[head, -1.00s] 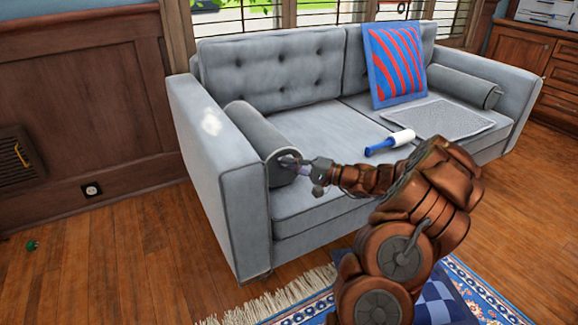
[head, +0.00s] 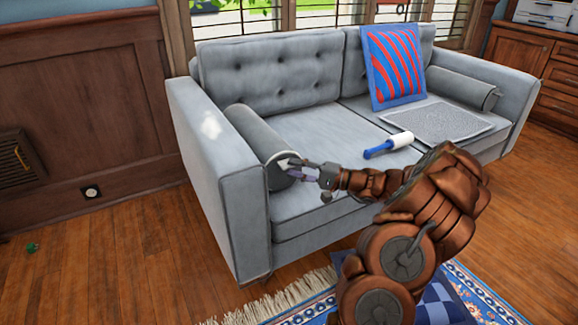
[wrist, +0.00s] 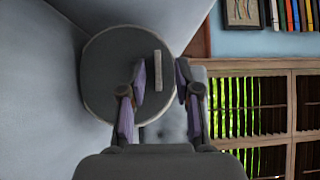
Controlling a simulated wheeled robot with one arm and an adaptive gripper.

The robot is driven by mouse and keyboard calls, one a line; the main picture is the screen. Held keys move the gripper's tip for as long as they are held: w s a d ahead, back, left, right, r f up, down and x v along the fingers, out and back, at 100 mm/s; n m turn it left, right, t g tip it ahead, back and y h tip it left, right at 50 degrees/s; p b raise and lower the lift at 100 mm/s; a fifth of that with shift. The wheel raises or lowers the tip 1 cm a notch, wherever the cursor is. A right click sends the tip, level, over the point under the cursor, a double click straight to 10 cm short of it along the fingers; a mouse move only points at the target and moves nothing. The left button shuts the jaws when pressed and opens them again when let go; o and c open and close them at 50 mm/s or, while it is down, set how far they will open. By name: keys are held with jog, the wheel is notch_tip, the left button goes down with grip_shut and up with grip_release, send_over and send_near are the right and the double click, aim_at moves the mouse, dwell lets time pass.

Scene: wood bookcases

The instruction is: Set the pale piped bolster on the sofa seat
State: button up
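A grey bolster with pale piping (head: 252,135) lies lengthwise on the left of the sofa seat (head: 322,140), against the sofa's left arm. Its round front end (wrist: 110,70) fills much of the wrist view and bears a pale strip. My gripper (head: 287,172) is at this front end, with its fingers spread apart. In the wrist view my gripper (wrist: 160,80) shows a clear gap between the fingertips, one over the round end and one near its right edge. I cannot tell whether a finger touches it. A similar grey bolster (head: 462,87) lies at the right arm.
A blue-and-white lint roller (head: 388,145) lies on the middle seat, left of a grey speckled mat (head: 440,121). A blue-and-red striped cushion (head: 395,65) leans on the backrest. White fuzz (head: 211,125) marks the left arm. A blue patterned rug (head: 305,300) lies in front.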

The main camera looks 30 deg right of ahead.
jog(key=p+v, duration=0.2)
jog(key=v, duration=0.7)
jog(key=shift+s, duration=0.2)
jog(key=shift+d, duration=0.15)
